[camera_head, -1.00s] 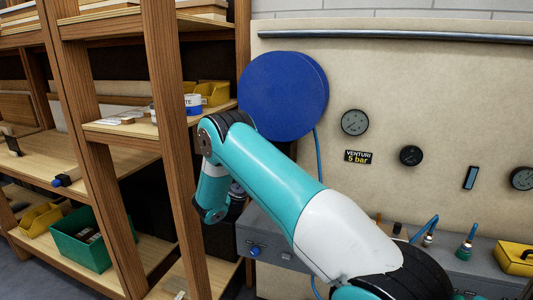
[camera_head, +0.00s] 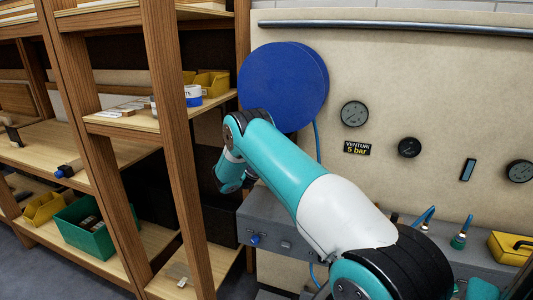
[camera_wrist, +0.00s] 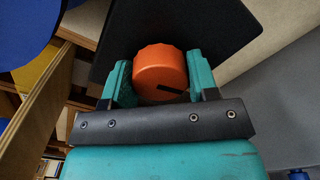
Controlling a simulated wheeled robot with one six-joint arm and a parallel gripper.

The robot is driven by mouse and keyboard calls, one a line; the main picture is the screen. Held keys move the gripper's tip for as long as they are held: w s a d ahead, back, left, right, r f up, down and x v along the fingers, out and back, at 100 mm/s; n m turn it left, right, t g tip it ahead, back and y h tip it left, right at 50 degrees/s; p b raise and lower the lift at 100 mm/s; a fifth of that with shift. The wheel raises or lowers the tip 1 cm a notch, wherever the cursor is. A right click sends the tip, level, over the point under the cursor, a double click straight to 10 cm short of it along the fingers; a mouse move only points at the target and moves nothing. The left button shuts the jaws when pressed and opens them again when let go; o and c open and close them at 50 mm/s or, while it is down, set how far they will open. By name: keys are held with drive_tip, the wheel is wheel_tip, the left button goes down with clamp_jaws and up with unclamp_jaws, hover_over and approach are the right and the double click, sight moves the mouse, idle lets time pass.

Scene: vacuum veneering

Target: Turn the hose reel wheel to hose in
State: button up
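The large blue round hose reel (camera_head: 283,85) is on the beige wall board in the head view, and part of a blue disc shows at the upper left of the wrist view (camera_wrist: 20,35). A ridged orange knob (camera_wrist: 158,68) with a dark mark sits in front of a black plate (camera_wrist: 225,30) in the wrist view. My gripper (camera_wrist: 160,80) has its two teal fingers on either side of the knob, with no clear gap. I cannot tell whether they press on it. In the head view my arm hides the gripper and the knob.
A wooden shelf (camera_head: 160,110) with yellow bins and a green bin (camera_head: 85,228) stands at the left. A grey bench unit (camera_head: 275,232) runs below the board. Gauges (camera_head: 354,114) and a yellow case (camera_head: 510,247) are at the right.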

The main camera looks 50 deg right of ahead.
drive_tip(key=shift+c, duration=0.8)
drive_tip(key=shift+f, duration=0.1)
drive_tip(key=shift+f+m+b, duration=0.1)
drive_tip(key=shift+m+b, duration=0.2)
drive_tip(key=shift+b, duration=0.2)
